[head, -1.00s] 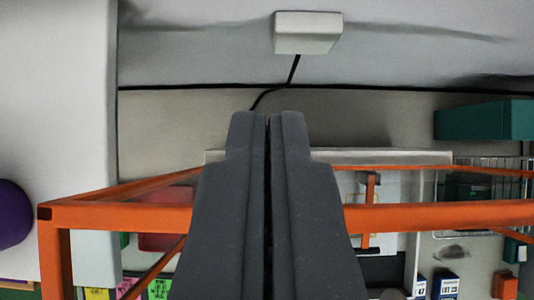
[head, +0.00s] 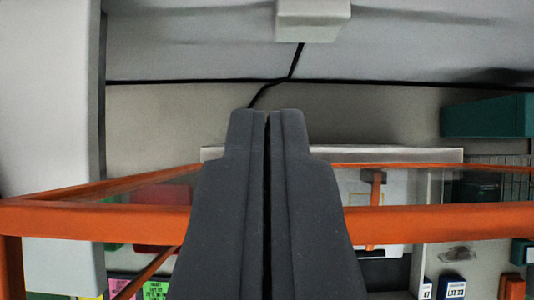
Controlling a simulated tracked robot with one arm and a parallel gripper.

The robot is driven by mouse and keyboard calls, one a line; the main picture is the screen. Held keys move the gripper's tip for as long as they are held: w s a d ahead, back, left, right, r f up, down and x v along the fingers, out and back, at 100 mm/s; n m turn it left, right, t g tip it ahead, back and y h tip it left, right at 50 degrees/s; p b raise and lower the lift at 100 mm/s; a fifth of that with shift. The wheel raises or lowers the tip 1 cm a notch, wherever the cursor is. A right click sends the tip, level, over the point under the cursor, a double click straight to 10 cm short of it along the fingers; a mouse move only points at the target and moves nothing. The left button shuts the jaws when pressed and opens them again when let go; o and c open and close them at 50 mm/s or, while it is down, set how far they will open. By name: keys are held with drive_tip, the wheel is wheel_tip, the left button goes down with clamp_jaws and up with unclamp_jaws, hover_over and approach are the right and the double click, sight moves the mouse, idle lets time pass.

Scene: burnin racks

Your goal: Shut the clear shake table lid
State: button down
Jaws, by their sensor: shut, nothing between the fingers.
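The clear lid (head: 440,217) shows as an orange frame with see-through panes, crossing the lower half of the head view. Its near bar runs from edge to edge and passes behind my gripper. My gripper (head: 268,112) is in the middle, its two dark fingers pressed together with nothing between them. The fingers overlap the lid frame in the picture; I cannot tell whether they touch it. Beneath the frame, a pale-rimmed tray or table (head: 420,154) shows in part, with an orange T-shaped piece (head: 374,205) on it.
A white box (head: 312,18) with a black cable is at the top. A teal box (head: 487,117) and a wire basket (head: 500,160) are at the right. Small labelled boxes (head: 451,287) and coloured cards (head: 155,289) lie along the bottom. A large pale panel (head: 45,100) fills the left.

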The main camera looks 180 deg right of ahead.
drive_tip(key=shift+s, duration=0.6)
drive_tip(key=shift+d, duration=0.1)
drive_tip(key=shift+s, duration=0.1)
drive_tip(key=shift+b, duration=0.3)
